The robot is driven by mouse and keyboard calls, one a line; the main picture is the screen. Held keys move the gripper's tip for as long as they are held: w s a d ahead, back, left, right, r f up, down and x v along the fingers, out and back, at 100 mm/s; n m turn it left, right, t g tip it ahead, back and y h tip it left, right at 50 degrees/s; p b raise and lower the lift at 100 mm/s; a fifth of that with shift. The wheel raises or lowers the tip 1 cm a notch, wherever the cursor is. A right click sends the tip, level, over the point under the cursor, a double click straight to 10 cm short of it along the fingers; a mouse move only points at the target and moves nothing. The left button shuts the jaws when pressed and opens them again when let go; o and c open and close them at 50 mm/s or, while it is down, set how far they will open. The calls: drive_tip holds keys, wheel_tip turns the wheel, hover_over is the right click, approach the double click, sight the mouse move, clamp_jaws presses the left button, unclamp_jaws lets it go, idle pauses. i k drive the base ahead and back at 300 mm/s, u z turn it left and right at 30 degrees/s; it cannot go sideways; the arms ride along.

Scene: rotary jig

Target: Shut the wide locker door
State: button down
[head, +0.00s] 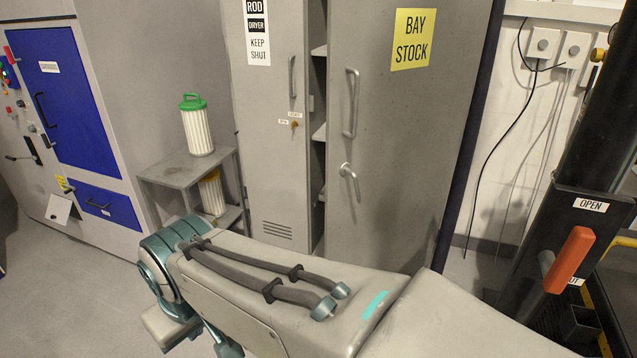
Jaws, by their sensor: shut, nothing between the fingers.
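The wide locker door (405,130) is grey and bears a yellow "BAY STOCK" sign (412,39). It stands partly open: a dark gap with shelf edges (319,130) shows between its left edge and the narrow door. A bar handle (351,103) and a lever handle (348,180) sit near its left edge. My arm crosses in front of the locker and hides the door's bottom. My gripper is not in view, so its distance from the door cannot be told.
The narrow locker door (268,130), labelled "ROD DRYER KEEP SHUT", looks closed. A small grey stand (185,172) holds a green-capped canister (196,127). A blue-doored machine (62,100) stands left. An orange-red lever (568,260) on a black post is at right. Floor at lower left is clear.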

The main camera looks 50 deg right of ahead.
sight(401, 74)
drive_tip(key=z, duration=0.55)
drive_tip(key=i, duration=0.95)
drive_tip(key=z, duration=0.75)
